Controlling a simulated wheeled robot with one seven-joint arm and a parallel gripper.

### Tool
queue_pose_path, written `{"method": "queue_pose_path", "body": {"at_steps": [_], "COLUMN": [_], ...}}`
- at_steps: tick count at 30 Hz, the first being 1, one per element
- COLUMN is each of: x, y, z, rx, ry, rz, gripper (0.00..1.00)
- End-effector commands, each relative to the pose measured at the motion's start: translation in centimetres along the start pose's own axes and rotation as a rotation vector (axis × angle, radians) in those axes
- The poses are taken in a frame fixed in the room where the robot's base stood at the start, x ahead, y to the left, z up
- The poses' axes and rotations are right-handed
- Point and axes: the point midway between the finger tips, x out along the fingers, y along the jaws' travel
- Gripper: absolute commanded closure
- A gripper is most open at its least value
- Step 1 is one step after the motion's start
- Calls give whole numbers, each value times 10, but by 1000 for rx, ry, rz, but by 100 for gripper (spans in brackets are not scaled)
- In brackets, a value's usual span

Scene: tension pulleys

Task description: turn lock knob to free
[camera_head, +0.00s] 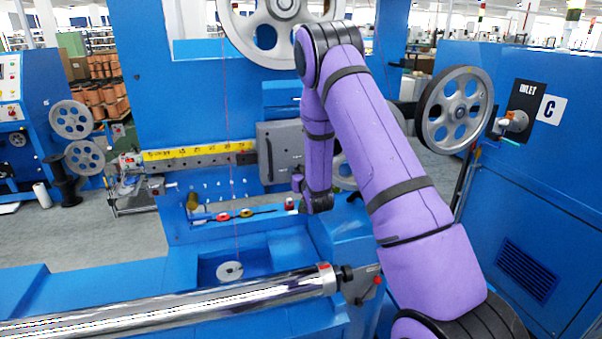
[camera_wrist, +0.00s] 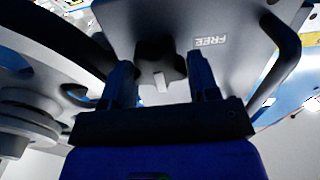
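The lock knob (camera_wrist: 161,60) is a dark, lobed knob with a light bar at its lower middle. It sits on a grey plate (camera_wrist: 235,22) that carries a FREE label (camera_wrist: 210,41), seen upside down right of the knob. My gripper (camera_wrist: 162,80) has one finger on each side of the knob, left and right, close to its lobes. I cannot tell whether the fingers press on it. In the head view, the grey plate (camera_head: 276,140) is on the blue machine.
A large grey spoked wheel (camera_wrist: 30,100) is close on the left of the wrist view. A dark curved handle (camera_wrist: 289,50) stands on the right. In the head view, a pulley wheel (camera_head: 456,108) is right of my arm and a shiny roller (camera_head: 170,312) lies in front.

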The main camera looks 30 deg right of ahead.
Motion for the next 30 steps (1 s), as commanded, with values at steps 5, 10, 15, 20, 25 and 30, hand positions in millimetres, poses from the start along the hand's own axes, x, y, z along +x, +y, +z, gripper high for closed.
{"method": "queue_pose_path", "body": {"at_steps": [5, 10, 15, 20, 25, 30], "x": [0, 0, 0, 0, 0, 0], "y": [0, 0, 0, -2, -2, -4], "z": [0, 0, 0, 0, 1, 1], "rx": [0, -11, -64, -162, -309, -471], "ry": [0, 0, 0, 0, 0, -1], "rz": [0, 0, 0, -1, 0, -2], "gripper": [71, 71, 71, 71, 71, 71]}}
